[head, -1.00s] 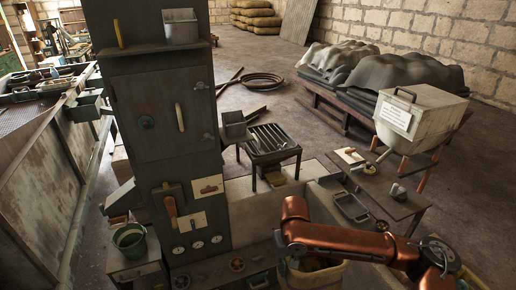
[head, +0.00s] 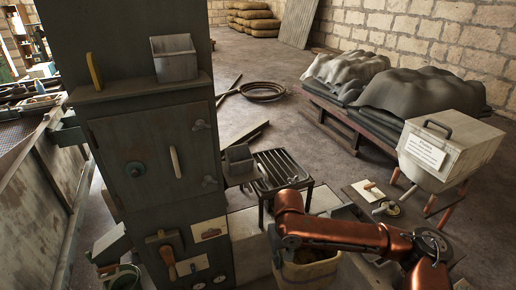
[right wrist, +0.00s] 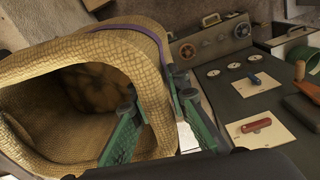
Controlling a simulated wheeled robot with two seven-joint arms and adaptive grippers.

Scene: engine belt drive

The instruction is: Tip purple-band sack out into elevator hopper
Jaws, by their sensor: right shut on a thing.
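My right gripper (right wrist: 150,112) is shut on the rim of the purple-band sack (right wrist: 95,50), one green finger inside the mouth and one outside. The sack is tan and woven, with a purple band round its outside. Its wide mouth faces the wrist camera; I cannot tell how much is inside. In the head view the sack (head: 308,272) hangs below my right gripper (head: 290,243), cut off by the bottom edge. The tall dark green elevator (head: 150,125) stands left of it. A pale box (head: 250,235) at its foot may be the hopper; the sack partly hides it. My left gripper is not in view.
A barred stand (head: 278,172) is behind the sack. A low table (head: 368,192) and a pale lidded bin (head: 455,145) on red legs stand to the right. A wrist-view panel (right wrist: 250,95) with dials and handles lies close right of the sack.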

